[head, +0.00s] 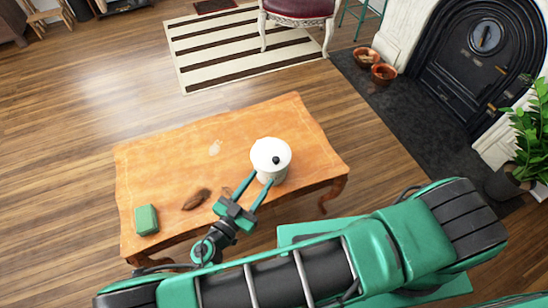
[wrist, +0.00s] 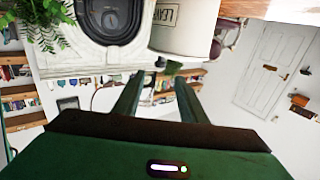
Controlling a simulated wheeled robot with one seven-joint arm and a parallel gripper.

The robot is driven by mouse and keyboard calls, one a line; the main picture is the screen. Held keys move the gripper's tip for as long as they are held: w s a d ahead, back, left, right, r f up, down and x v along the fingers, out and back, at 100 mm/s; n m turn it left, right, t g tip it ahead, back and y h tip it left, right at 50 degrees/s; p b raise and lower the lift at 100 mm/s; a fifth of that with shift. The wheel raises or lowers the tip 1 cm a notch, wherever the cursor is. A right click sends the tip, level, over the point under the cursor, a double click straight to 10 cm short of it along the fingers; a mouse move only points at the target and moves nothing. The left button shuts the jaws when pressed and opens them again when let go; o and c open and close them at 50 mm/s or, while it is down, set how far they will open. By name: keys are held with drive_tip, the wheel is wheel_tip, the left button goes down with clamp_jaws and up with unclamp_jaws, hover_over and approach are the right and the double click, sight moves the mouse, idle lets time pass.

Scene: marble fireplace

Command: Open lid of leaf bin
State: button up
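The leaf bin (head: 271,171) is a white round canister standing upright near the right end of the wooden table. Its white lid (head: 265,149) is on, with a small black knob (head: 276,160) on top. My gripper (head: 262,177) is open, its two green fingers reaching toward the bin's near side; whether they touch it I cannot tell. In the wrist view the picture is turned over, and the bin (wrist: 186,28) with dark lettering shows at the top, beyond the spread, empty fingers (wrist: 157,85). The lid's knob is not visible there.
The wooden table (head: 180,165) also bears a green block (head: 146,219) at its left corner and a brown, leaf-like object (head: 197,199) left of my gripper. The table's middle and back are mostly clear. A fireplace (head: 480,60) and a potted plant (head: 535,140) stand at right.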

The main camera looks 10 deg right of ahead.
sight(274, 162)
drive_tip(key=x, duration=1)
drive_tip(key=shift+w+d, duration=0.2)
drive_tip(key=shift+d, duration=0.05)
